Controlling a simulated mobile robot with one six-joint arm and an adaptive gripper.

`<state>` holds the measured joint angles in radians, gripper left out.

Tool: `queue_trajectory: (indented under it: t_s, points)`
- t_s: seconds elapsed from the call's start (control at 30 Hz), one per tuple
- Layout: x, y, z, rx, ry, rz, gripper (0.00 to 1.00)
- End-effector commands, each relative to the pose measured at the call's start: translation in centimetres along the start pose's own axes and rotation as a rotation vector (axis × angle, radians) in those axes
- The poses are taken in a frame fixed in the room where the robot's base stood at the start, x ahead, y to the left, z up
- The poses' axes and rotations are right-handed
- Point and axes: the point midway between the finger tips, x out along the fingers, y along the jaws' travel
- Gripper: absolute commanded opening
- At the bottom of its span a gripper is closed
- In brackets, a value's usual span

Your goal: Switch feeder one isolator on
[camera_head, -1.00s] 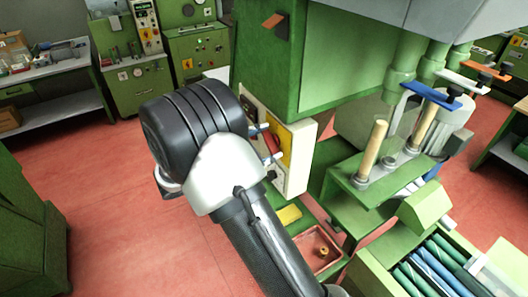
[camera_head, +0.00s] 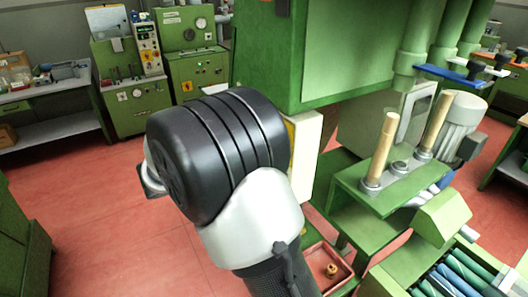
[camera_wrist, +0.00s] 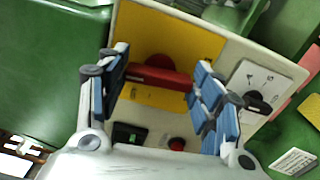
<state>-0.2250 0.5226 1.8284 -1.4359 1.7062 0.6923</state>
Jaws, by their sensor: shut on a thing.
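In the wrist view a red handle (camera_wrist: 155,79) lies across a yellow plate (camera_wrist: 135,32) on a cream control panel (camera_wrist: 220,48). It runs nearly level in the picture, tipped slightly down to the right. My gripper (camera_wrist: 160,70), with blue-padded fingers, is shut on the red handle, one finger at each end. A dark red round part shows behind the handle. No feeder name can be read. In the head view my wrist hides the gripper and handle; only the side of the cream panel (camera_head: 306,158) shows.
A black knob (camera_wrist: 257,103) on a white plate sits right of my gripper. A black rectangular part (camera_wrist: 130,134) and a red button (camera_wrist: 177,144) sit below the handle. The head view shows a red tray (camera_head: 325,265) and a crate of coloured rods (camera_head: 465,275) at lower right.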

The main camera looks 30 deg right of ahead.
Motion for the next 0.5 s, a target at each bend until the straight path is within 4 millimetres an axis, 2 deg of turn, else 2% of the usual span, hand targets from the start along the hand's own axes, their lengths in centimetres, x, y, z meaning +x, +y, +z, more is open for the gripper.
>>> queue_trajectory:
  t_s: [0.5]
  points:
    - [0.01,-0.05,0.01,0.114,0.0,0.0,0.36]
